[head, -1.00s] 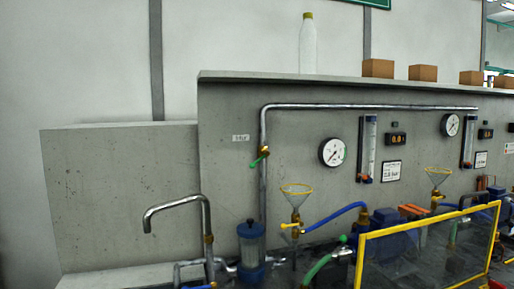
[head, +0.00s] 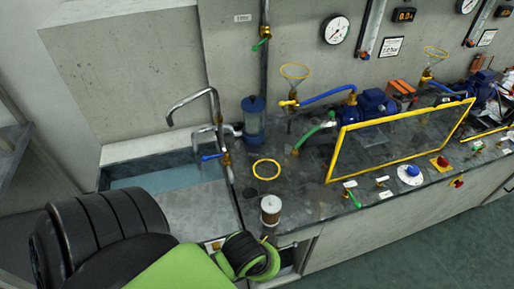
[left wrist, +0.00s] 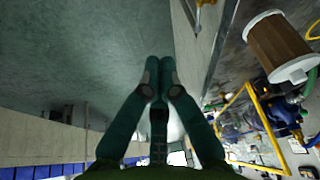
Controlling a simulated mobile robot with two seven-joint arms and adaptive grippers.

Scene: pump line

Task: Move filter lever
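Several levers show in the head view: a blue one (head: 211,157) on the tap pipe, a green one (head: 261,44) on the upright pipe, a yellow one (head: 288,103) under the funnel and a green one (head: 352,197) at the front edge. I cannot tell which is the filter lever. My left gripper (left wrist: 160,66) is shut and empty in the left wrist view, over the floor beside the bench. My left arm hides it in the head view. My right gripper is not in view.
A brown-and-white cylinder (head: 270,212) stands near the bench's front edge, and also shows in the wrist view (left wrist: 283,45). A yellow ring (head: 266,170) lies behind it. A sink (head: 170,178) is at left. A yellow-framed clear guard (head: 395,138) stands to the right.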

